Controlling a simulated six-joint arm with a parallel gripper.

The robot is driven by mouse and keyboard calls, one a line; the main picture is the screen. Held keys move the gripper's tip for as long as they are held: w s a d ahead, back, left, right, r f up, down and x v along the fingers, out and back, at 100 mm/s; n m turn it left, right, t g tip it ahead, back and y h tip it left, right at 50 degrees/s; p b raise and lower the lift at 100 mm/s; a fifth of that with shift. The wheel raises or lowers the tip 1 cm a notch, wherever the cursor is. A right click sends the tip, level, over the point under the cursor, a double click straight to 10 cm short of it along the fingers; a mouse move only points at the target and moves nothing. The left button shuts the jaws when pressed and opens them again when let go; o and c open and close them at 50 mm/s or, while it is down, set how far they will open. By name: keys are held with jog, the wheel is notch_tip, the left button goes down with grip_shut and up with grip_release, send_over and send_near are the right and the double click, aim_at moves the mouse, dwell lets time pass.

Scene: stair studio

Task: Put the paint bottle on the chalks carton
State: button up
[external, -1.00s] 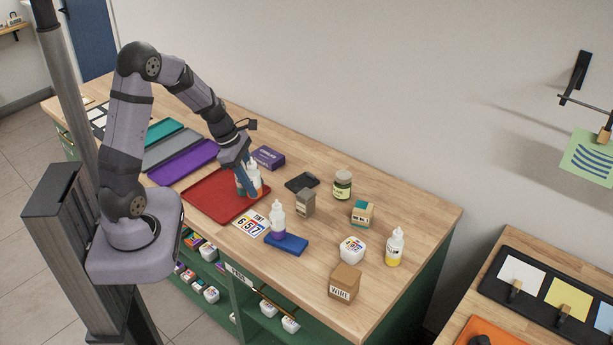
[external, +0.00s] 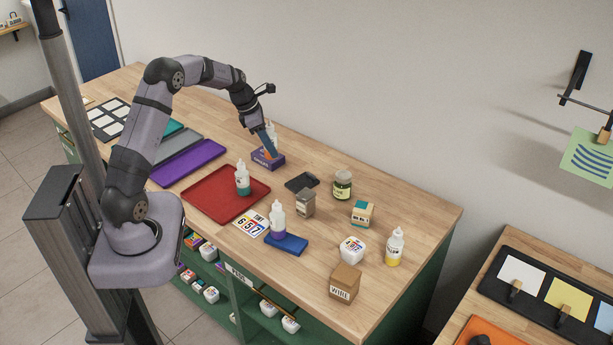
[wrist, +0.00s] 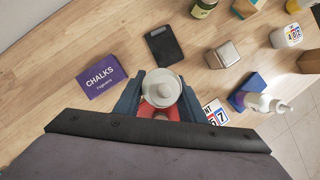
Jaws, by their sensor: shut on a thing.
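My gripper (external: 270,143) is shut on a white-capped paint bottle (wrist: 161,88), which is upright and seen from above in the wrist view. Its body is mostly hidden by the cap and fingers. The purple chalks carton (wrist: 101,76) lies left of my gripper in the wrist view, its top bare. In the external view the held bottle (external: 273,129) and fingers appear just above and partly in front of the carton (external: 267,161). I see no clear contact.
A teal paint bottle (external: 242,180) stands on the red tray (external: 214,203). A purple bottle (external: 278,219) stands on a blue block (external: 290,245). A black flat device (external: 300,182), grey box (external: 305,203) and green jar (external: 342,186) stand right of the carton.

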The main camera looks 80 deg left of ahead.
jog(key=a+r+n+y+b, duration=0.15)
jog(key=a+n, duration=0.35)
jog(key=a, duration=0.7)
jog(key=shift+y, duration=0.25)
jog(key=shift+w+d+f+p, duration=0.15)
jog(key=shift+f+p, duration=0.7)
jog(key=shift+f, duration=1.65)
jog(key=shift+w+f+p, duration=0.2)
jog(key=shift+f+p, duration=0.6)
jog(key=shift+f, duration=1.65)
jog(key=shift+f, duration=0.2)
jog(key=o, duration=1.1)
jog(key=shift+s+r, duration=0.2)
jog(key=shift+r, duration=0.45)
jog(key=b+v, duration=0.3)
jog(key=v, duration=0.8)
jog(key=shift+w, duration=0.15)
